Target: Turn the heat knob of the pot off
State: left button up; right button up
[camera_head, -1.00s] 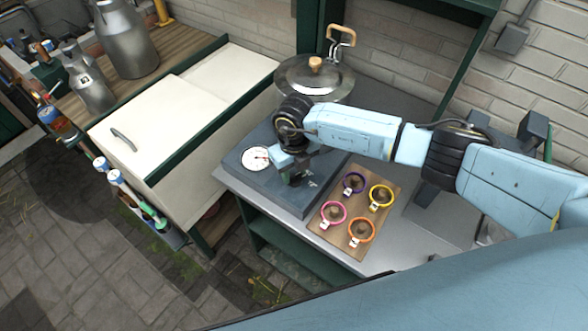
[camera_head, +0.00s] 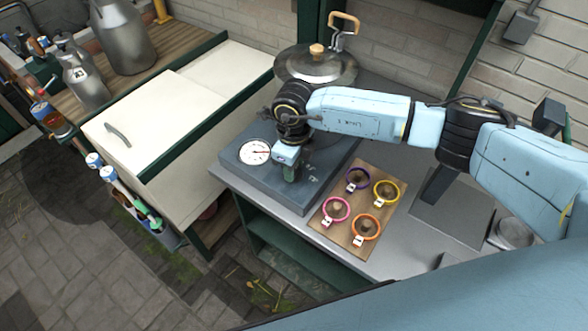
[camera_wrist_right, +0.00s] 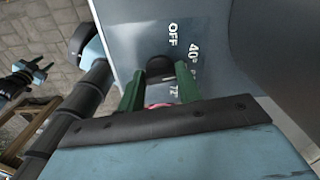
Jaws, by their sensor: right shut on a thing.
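The heat knob (camera_wrist_right: 160,68) is dark and round, on the sloped front of the grey heater unit (camera_head: 315,190). In the right wrist view it sits between the green fingers of my right gripper (camera_wrist_right: 160,85), which is shut on it. White markings show beside it: OFF, 40 and a partly hidden 72. A bit of red shows behind the gripper edge. The knob's pointer is hidden. In the head view my right gripper (camera_head: 291,172) is at the unit's front face, right of the white dial gauge (camera_head: 254,152). The lidded pot (camera_head: 316,66) stands behind my arm. My left gripper is not in view.
A wooden board (camera_head: 345,236) with several coloured rings lies right of the heater on the grey counter (camera_head: 400,262). A white cabinet (camera_head: 130,125) stands at the left, with metal churns (camera_head: 122,38) behind it.

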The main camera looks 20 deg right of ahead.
jog(key=n+b, duration=0.7)
jog(key=n, duration=0.1)
jog(key=shift+s+f+b, duration=0.1)
jog(key=shift+f+b, duration=0.05)
jog(key=shift+b, duration=0.15)
jog(key=shift+r+n+b, duration=0.2)
jog(key=shift+n+b, duration=1.4)
jog(key=shift+n, duration=0.4)
jog(key=shift+s, duration=0.1)
jog(key=o, duration=1)
notch_tip(320, 180, up, 13)
jog(key=shift+r, duration=0.2)
